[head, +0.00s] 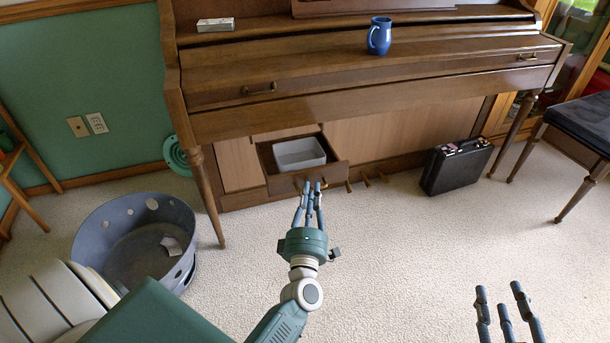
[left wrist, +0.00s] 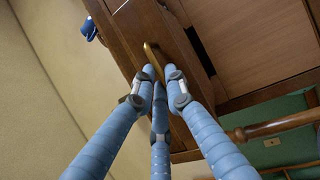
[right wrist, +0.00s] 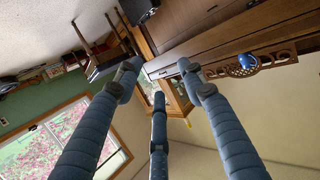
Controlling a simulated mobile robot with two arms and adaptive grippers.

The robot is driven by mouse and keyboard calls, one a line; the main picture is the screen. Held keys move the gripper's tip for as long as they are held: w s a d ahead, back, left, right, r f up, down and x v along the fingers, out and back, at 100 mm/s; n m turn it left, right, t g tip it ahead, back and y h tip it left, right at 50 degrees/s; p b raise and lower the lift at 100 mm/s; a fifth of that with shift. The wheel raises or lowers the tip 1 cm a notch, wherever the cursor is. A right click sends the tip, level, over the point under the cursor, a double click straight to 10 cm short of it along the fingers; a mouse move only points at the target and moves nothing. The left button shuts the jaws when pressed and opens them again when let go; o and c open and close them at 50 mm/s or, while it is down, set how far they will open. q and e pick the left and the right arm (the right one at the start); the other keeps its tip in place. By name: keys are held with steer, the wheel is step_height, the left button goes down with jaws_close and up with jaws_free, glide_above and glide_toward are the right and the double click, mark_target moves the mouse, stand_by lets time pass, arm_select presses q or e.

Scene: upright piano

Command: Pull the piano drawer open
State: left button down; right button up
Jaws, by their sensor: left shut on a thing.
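The piano drawer (head: 338,175) is low under the keyboard of the brown upright piano (head: 375,81). It stands out from the lower panel, and a grey bin (head: 300,152) shows inside it. My left gripper (head: 309,187) is at the drawer's front. In the left wrist view, its blue fingers (left wrist: 160,86) are closed around the brass drawer handle (left wrist: 153,57), whose upper part shows between the fingertips. My right gripper (head: 503,291) is apart from the piano, over the carpet at the lower right. Its fingers are spread and empty in the right wrist view (right wrist: 157,80).
A black case (head: 456,167) stands on the carpet right of the drawer. A round grey tub (head: 130,240) is at the left, near a piano leg (head: 204,190). A dark-seated bench (head: 585,122) is at the right. The carpet before the drawer is clear apart from my arm.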

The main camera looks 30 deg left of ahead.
arm_select(q)
steer(key=shift+s+d, duration=0.95)
steer(key=shift+d, duration=0.1)
arm_select(e)
steer(key=shift+g, duration=0.9)
steer(key=shift+s+d+f, duration=0.15)
steer(key=shift+s+f, duration=0.15)
steer(key=shift+f, duration=0.3)
steer(key=shift+s+d+f, duration=0.2)
steer(key=shift+s+f, duration=0.15)
steer(key=shift+f, duration=0.3)
steer(key=shift+s+d+f, duration=0.15)
steer(key=shift+s+f, duration=0.15)
steer(key=shift+f, duration=0.3)
arm_select(q)
steer(key=c, duration=1.7)
jaws_free()
steer(key=shift+c, duration=0.2)
steer(key=v, duration=1.2)
